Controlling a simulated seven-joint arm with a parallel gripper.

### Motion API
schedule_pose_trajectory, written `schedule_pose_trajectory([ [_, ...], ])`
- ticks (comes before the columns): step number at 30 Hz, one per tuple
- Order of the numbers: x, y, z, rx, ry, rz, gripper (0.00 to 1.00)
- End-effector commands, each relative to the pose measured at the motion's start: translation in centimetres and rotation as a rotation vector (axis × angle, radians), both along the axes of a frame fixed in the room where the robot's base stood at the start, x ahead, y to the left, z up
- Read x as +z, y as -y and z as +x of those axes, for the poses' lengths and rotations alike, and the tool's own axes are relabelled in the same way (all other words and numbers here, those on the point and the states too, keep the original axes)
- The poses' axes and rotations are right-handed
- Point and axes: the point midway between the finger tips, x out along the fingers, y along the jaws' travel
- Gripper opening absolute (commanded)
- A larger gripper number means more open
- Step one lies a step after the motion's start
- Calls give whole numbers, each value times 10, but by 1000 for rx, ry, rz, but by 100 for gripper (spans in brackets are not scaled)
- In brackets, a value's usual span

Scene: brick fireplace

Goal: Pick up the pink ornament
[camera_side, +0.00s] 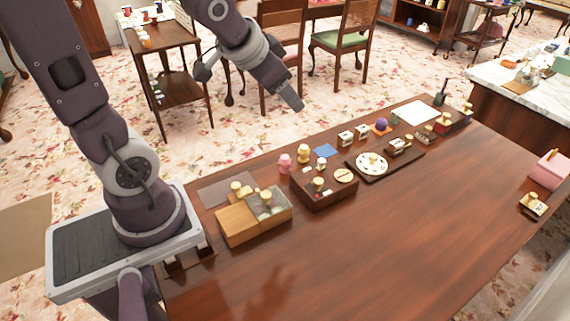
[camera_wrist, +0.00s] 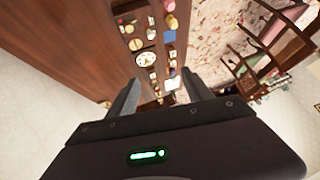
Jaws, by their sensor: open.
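The pink ornament (camera_side: 284,163) is a small figure standing upright on the brown table, beside the dark wooden box in the side view. A pinkish thing at the top of the wrist view (camera_wrist: 171,22) looks like the same ornament. My gripper (camera_side: 293,104) is raised in the air above and behind the table's far edge, well apart from the ornament. In the wrist view its two fingers (camera_wrist: 160,97) are spread with nothing between them.
A yellow figure (camera_side: 304,153) stands close to the pink ornament, with a blue square (camera_side: 325,151) nearby. A dark box (camera_side: 325,195) and a light wooden box (camera_side: 240,226) stand in front. The table's near part (camera_side: 400,240) is clear.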

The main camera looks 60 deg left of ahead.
Motion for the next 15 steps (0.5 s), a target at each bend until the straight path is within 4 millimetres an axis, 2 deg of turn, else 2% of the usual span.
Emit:
schedule_pose_trajectory([
  [1,-24,-23,22,1,0,22,59],
  [3,-56,-54,52,-24,41,50,59],
  [5,-87,-77,70,-45,83,56,59],
  [6,-109,-89,77,-59,115,51,59],
  [9,-161,-112,83,-75,217,10,59],
  [12,-199,-123,75,-54,340,-49,59],
  [15,-219,-128,61,-6,453,-96,59],
])
